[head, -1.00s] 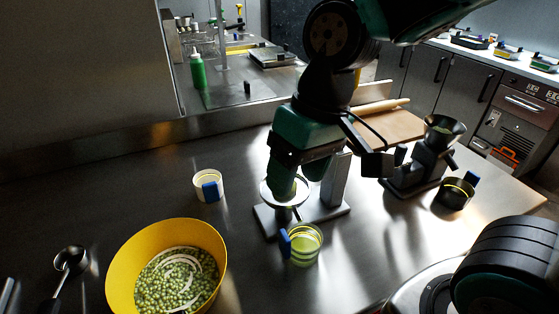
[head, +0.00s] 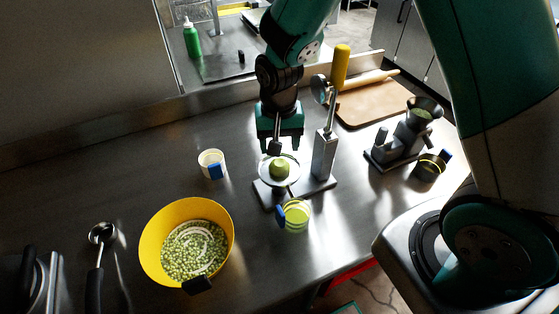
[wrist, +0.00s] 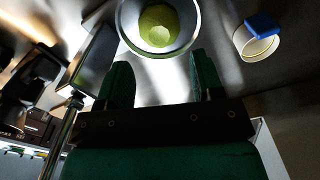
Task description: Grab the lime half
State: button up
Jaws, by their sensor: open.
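The lime half (head: 280,168) is a green dome resting in the round metal cup (head: 265,178) of a citrus press with a yellow-handled lever (head: 341,66). In the wrist view the lime half (wrist: 158,26) lies in the cup, beyond the fingertips. My gripper (head: 280,142) is just behind and above the cup in the head view, pointing down. Its two green fingers are apart and empty, and the wrist view shows the open gap (wrist: 160,72). The fingers appear clear of the lime half.
A glass with green juice (head: 297,215) stands in front of the press. A white cup (head: 211,163) is to the left. A yellow bowl of peas (head: 150,245) is front left. A grinder (head: 405,140) and dark cup (head: 430,168) stand right. Bare counter lies between.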

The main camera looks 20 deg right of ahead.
aim_at(279, 161)
jog(key=shift+f+p, duration=1.25)
jog(key=shift+f, duration=1.9)
jog(key=shift+c, duration=0.4)
jog(key=c, duration=0.5)
